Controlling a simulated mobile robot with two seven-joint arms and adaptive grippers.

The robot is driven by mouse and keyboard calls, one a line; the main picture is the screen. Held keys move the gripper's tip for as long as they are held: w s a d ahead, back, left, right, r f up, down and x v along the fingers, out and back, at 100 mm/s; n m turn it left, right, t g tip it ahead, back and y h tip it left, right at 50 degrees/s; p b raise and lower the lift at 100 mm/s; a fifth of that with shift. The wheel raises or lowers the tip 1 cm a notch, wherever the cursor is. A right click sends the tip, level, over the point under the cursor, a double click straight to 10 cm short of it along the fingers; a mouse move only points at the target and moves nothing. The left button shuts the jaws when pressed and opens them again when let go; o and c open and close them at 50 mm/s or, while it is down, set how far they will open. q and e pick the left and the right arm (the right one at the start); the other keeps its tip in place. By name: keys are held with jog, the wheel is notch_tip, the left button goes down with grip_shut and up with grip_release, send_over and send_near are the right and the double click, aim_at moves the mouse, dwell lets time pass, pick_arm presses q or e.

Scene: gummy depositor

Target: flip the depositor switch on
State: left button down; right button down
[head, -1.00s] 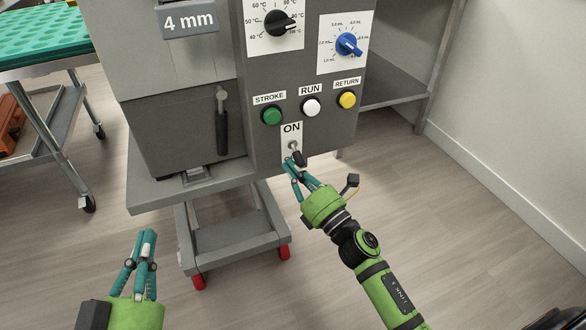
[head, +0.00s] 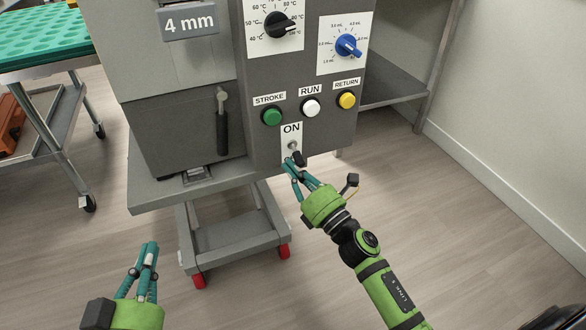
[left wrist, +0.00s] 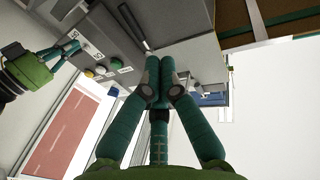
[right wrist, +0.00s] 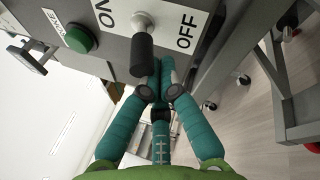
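The depositor switch is a toggle with a black handle (head: 299,158) on a white plate (head: 292,135) marked ON, low on the grey control panel. In the head view the handle points down and out, away from ON. In the right wrist view the handle (right wrist: 142,55) stands out between the ON and OFF labels. My right gripper (head: 289,162) is shut and empty, its fingertips beside the handle on the OFF side; I cannot tell whether they touch it. My left gripper (head: 149,246) is shut and empty, low at the left, apart from the machine.
Green STROKE (head: 272,116), white RUN (head: 311,107) and yellow RETURN (head: 347,100) buttons sit above the switch. A black temperature knob (head: 277,25) and a blue volume knob (head: 348,45) are higher. A lever handle (head: 222,130) hangs left of the panel.

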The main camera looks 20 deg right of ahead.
jog(key=shift+d+r, duration=0.1)
jog(key=shift+r, duration=0.05)
jog(key=shift+p, duration=0.75)
jog(key=shift+g, duration=0.3)
pick_arm(q)
jog(key=shift+s+a+f+n+g+y, duration=0.3)
jog(key=shift+s+a+f+g+y, duration=0.7)
jog(key=shift+f+g, duration=1.45)
jog(key=shift+s+a+f+n+g+y, duration=0.45)
jog(key=shift+s+a+f+g, duration=0.8)
jog(key=shift+f, duration=2.45)
pick_arm(e)
jog(key=shift+p, duration=0.35)
jog(key=shift+r+p, duration=0.1)
jog(key=shift+p, duration=0.2)
jog(key=shift+s, duration=0.1)
jog(key=shift+p, duration=0.4)
jog(key=shift+m+g, duration=0.3)
pick_arm(q)
jog(key=s+a+f+g+y, duration=0.2)
jog(key=s+a+f+g, duration=0.2)
jog(key=s, duration=0.5)
jog(key=shift+s+f+g+p, duration=0.3)
jog(key=shift+f+g, duration=0.65)
jog(key=shift+g, duration=0.25)
pick_arm(e)
jog(key=shift+r, duration=0.1)
